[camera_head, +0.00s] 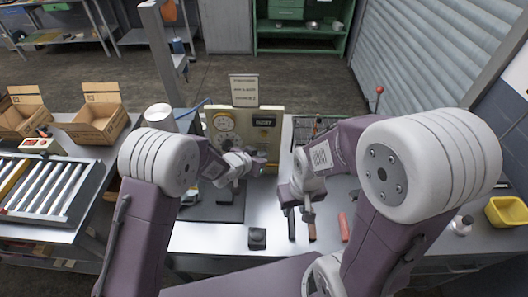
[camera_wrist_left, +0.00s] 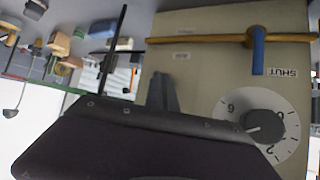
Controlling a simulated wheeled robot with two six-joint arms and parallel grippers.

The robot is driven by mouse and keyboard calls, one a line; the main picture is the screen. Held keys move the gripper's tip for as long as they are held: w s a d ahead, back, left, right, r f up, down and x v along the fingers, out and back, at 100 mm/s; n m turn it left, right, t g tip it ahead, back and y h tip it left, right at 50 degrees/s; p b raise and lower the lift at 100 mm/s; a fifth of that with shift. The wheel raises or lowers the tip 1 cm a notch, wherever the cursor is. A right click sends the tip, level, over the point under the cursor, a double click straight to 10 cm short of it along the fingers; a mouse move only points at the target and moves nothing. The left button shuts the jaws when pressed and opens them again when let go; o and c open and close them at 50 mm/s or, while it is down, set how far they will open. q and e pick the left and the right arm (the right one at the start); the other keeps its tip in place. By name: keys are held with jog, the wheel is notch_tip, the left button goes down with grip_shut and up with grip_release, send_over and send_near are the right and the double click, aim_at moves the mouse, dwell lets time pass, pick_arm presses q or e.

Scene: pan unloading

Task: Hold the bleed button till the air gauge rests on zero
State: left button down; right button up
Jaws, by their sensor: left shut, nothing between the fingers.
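A cream panel (camera_head: 268,136) stands on the bench beyond my arms; it also fills the right of the left wrist view (camera_wrist_left: 200,62). A round white dial (camera_head: 224,122) is on its left part in the head view; I cannot read its needle. The left wrist view shows a numbered dial with a black centre (camera_wrist_left: 265,127), and a blue lever (camera_wrist_left: 258,50) on a brass pipe beside an upside-down SHUT label. My left gripper (camera_head: 261,163) is shut and empty, close in front of the panel's lower part. The bleed button cannot be made out. My right gripper (camera_head: 308,214) points down over the bench; its jaws are unclear.
A black block (camera_head: 257,238), dark-handled tools (camera_head: 291,224) and a red cylinder (camera_head: 343,227) lie at the bench front. A dark mat (camera_head: 228,212) lies left of them. A roller conveyor (camera_head: 75,200) and open cartons (camera_head: 98,124) are at left, a yellow bin (camera_head: 507,212) at right.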

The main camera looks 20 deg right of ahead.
dwell(0.8)
pick_arm(q)
jog(key=shift+s+a+b, duration=0.25)
jog(key=shift+s+b, duration=0.15)
jog(key=shift+s, duration=0.45)
jog(key=s+b, duration=0.1)
jog(key=s, duration=0.1)
jog(key=s+a+b, duration=0.1)
jog(key=s, duration=0.1)
jog(key=shift+s+a, duration=0.15)
jog(key=shift+s, duration=0.25)
jog(key=shift+a+f, duration=0.1)
